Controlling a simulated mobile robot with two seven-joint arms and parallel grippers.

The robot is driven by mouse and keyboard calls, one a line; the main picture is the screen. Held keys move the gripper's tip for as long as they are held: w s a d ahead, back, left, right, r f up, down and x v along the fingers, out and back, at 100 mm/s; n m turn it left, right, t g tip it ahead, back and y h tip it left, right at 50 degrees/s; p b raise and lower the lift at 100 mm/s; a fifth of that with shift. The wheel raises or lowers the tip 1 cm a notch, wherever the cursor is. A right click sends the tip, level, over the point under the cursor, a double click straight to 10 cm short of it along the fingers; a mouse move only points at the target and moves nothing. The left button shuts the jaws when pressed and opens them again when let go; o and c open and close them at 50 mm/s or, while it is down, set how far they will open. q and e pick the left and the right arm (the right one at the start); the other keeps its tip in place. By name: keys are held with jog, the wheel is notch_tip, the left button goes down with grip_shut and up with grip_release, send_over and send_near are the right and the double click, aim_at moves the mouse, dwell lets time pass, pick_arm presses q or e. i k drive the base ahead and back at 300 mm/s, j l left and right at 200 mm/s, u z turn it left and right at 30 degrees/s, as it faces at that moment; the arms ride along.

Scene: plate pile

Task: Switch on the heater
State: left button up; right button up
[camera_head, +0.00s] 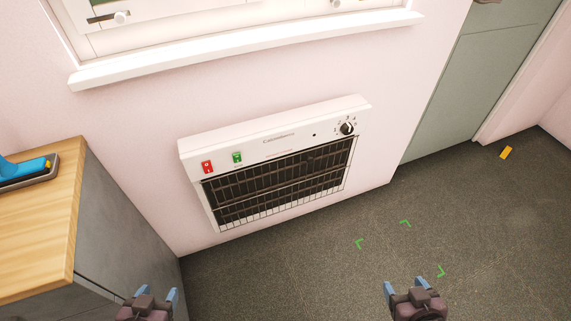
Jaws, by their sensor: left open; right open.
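The white heater (270,143) is mounted on the pink wall under the window sill. It has a dark grille across its lower front. A red switch (207,167) and a green switch (237,157) sit at the left of its top panel. A black round dial (347,128) sits at its right end. I cannot tell the switch positions. My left gripper (151,294) is open and empty at the bottom left, below and apart from the heater. My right gripper (406,286) is open and empty at the bottom right, over the floor and apart from the heater.
A wooden-topped counter (50,240) with grey sides stands at the left, close to my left gripper, with a blue object (22,168) on a tray. The window sill (250,45) juts out above the heater. The dark carpet (300,260) has green corner marks and is mostly clear.

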aim_at(208, 168)
jog(key=k+j+u, duration=0.1)
jog(key=j+u, duration=0.35)
jog(key=j, duration=0.25)
jog(key=i+j+u, duration=0.15)
jog(key=j+u, duration=0.2)
jog(key=j, duration=0.05)
